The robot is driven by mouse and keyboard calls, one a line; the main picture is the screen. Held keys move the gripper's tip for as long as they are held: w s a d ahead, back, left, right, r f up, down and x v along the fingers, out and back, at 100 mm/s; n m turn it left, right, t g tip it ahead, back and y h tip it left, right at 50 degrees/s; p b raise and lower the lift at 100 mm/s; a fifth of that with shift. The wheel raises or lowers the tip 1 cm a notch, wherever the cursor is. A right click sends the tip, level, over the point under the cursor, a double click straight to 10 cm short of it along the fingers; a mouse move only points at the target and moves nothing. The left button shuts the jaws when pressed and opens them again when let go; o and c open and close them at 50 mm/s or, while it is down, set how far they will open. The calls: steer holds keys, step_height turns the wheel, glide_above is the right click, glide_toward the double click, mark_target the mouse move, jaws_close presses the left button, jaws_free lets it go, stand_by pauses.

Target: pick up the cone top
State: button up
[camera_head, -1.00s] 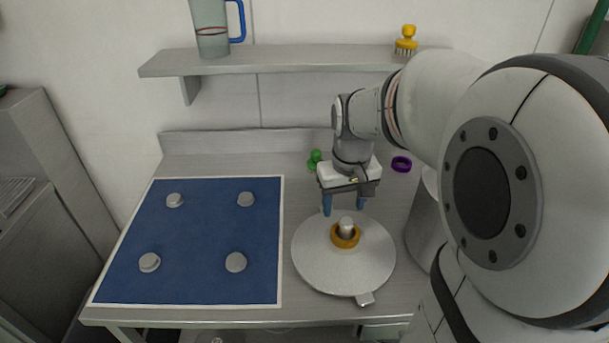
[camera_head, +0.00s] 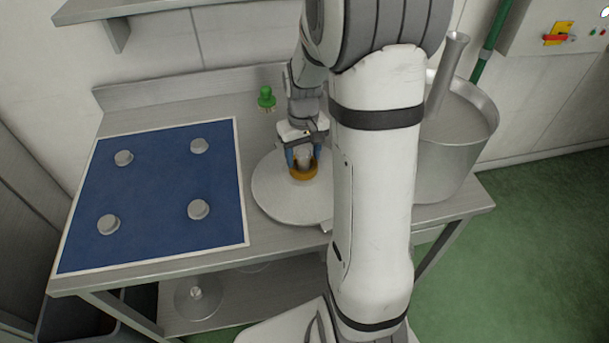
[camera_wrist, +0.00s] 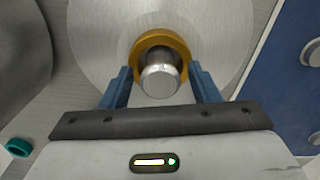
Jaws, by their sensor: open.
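A pale metal piece with a rounded end (camera_wrist: 160,80) stands upright in a yellow ring (camera_wrist: 160,42) on a round metal plate (camera_head: 283,207). It seems to be the cone top, but I cannot be sure of that name. My gripper (camera_head: 303,160) is over the plate, its blue fingers apart. In the wrist view my gripper (camera_wrist: 160,84) has one finger on each side of the metal piece, with gaps showing. The yellow ring also shows in the head view (camera_head: 303,174), partly hidden by the fingers.
A blue mat (camera_head: 160,232) with several grey round pieces lies left of the plate. A green knobbed object (camera_head: 266,97) stands behind it. A large metal pot (camera_head: 447,165) is to the right. A wall shelf (camera_head: 130,8) is at upper left. A teal ring (camera_wrist: 18,147) shows in the wrist view.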

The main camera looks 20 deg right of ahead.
steer(key=shift+f, duration=0.2)
steer(key=shift+c, duration=0.5)
jaws_close()
steer(key=shift+r, duration=0.1)
stand_by(0.7)
